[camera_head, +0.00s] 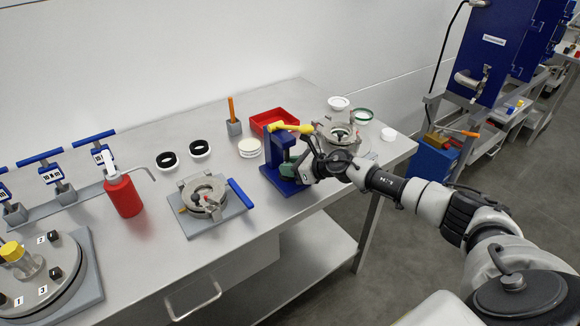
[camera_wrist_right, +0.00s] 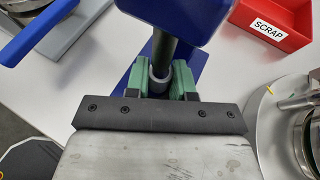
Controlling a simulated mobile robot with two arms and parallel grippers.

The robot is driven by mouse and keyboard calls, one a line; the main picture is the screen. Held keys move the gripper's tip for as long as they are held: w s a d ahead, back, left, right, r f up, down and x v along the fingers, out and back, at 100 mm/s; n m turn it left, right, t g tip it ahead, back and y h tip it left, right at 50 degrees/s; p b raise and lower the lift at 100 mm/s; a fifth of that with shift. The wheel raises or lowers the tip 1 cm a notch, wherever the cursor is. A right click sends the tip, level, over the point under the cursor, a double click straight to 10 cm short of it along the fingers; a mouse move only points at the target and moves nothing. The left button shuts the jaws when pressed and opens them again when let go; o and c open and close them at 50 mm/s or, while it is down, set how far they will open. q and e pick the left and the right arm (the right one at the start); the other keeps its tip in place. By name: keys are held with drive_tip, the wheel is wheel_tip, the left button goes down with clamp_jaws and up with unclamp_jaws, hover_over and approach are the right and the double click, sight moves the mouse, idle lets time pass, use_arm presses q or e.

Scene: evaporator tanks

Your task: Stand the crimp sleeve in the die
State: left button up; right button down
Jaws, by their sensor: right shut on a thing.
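The crimp sleeve (camera_wrist_right: 159,84) is a small light grey ring between the green fingers of my right gripper (camera_wrist_right: 160,88) in the wrist view. The gripper is shut on it. The sleeve is directly below or around the lower end of a dark round ram of the blue press (camera_wrist_right: 185,12); I cannot tell which. In the head view the blue press (camera_head: 272,150) has a yellow handle (camera_head: 291,128), and my right gripper (camera_head: 297,166) reaches into it from the right. The die is hidden by the gripper and sleeve. My left gripper is not in view.
A red scrap tray (camera_wrist_right: 270,24) is beside the press. A clamp fixture (camera_head: 204,196) with a blue handle and a red bottle (camera_head: 124,195) stand to the left. A steel round vessel (camera_head: 335,130) is close behind my wrist.

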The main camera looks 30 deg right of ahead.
drive_tip(key=c, duration=0.9)
unclamp_jaws()
drive_tip(key=shift+s, duration=0.15)
drive_tip(key=shift+s+d+p, duration=0.15)
drive_tip(key=shift+s+p, duration=0.15)
drive_tip(key=shift+s, duration=0.95)
drive_tip(key=shift+s+d+p, duration=0.1)
drive_tip(key=shift+s+p, duration=0.2)
drive_tip(key=shift+s, duration=0.95)
drive_tip(key=shift+s+d, duration=0.15)
drive_tip(key=shift+s, duration=1.7)
